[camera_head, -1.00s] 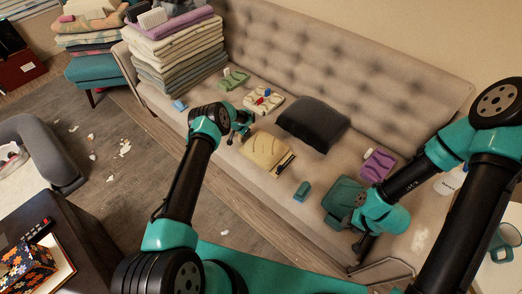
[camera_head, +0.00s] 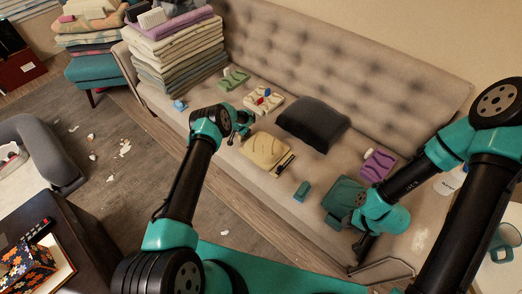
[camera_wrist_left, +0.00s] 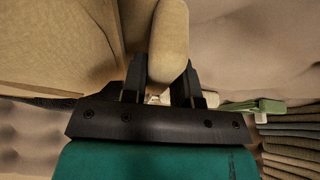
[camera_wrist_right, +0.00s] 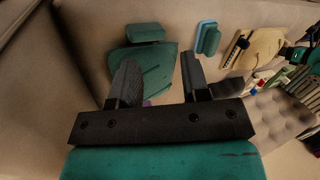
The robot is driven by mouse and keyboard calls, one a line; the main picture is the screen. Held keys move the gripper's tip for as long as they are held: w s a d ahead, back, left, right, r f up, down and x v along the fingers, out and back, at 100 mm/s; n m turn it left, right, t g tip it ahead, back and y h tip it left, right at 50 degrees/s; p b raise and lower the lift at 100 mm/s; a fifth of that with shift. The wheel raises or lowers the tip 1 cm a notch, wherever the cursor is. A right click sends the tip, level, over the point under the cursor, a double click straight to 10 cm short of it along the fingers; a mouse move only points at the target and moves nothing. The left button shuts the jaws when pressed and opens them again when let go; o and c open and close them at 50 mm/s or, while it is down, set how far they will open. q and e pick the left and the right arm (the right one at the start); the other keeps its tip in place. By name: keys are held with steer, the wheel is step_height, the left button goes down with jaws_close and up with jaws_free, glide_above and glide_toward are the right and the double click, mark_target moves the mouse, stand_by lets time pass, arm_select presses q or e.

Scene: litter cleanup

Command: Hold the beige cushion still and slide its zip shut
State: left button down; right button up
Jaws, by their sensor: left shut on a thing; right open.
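The beige cushion (camera_head: 264,151) lies flat on the sofa seat, with a dark strip that looks like its zip (camera_head: 285,166) along its right edge. My left gripper (camera_head: 241,133) is at the cushion's left corner. In the left wrist view its fingers are shut on a rounded beige tab of the cushion (camera_wrist_left: 172,35). My right gripper (camera_wrist_right: 162,82) is open and empty over the sofa's right part, well apart from the cushion. The right wrist view shows the cushion (camera_wrist_right: 267,42) and its zip strip (camera_wrist_right: 236,52) at the upper right. The slider is too small to make out.
A teal cushion (camera_head: 343,195) lies near my right gripper, and a small teal block (camera_head: 302,191) lies between it and the beige cushion. A dark cushion (camera_head: 313,123) lies behind. A purple item (camera_head: 378,165) and folded stacks (camera_head: 177,52) are also on the sofa.

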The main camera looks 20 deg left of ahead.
arm_select(q)
steer(key=c, duration=1.4)
jaws_free()
jaws_close()
arm_select(e)
jaws_close()
steer(key=shift+w, duration=0.1)
